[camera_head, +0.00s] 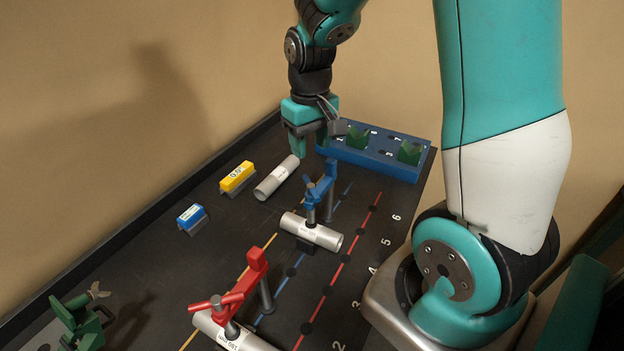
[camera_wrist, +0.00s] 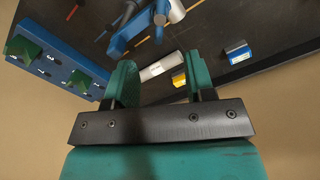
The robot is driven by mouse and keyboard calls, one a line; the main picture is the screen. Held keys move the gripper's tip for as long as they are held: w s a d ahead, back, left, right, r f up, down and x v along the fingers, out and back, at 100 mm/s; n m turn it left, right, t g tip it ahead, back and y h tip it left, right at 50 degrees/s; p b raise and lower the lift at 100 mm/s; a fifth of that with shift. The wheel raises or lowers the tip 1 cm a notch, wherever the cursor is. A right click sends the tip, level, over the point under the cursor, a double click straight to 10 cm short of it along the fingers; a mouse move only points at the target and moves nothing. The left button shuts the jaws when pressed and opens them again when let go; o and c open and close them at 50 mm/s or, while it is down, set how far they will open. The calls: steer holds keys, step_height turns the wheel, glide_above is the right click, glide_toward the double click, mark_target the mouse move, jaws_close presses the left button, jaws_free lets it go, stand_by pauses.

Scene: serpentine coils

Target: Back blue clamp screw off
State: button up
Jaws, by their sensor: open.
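The blue clamp (camera_head: 321,189) stands on the dark table, its screw with a cross handle (camera_head: 309,189) pointing down at a silver tube (camera_head: 312,232). I cannot tell whether the screw's foot touches the tube. My gripper (camera_head: 311,146) is open and empty, above the table behind the clamp and apart from it. In the wrist view the green fingers (camera_wrist: 156,84) are spread, and the blue clamp (camera_wrist: 130,32) shows beyond them at the top.
A red clamp (camera_head: 257,272) holds another tube (camera_head: 230,332) in front. A grey tube (camera_head: 277,178), a yellow block (camera_head: 237,177) and a blue block (camera_head: 192,218) lie left. A blue rack (camera_head: 372,156) stands behind; a green clamp (camera_head: 78,321) is front left.

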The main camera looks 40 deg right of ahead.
mark_target(311, 185)
step_height(311, 185, down, 11)
steer(key=shift+p, duration=0.75)
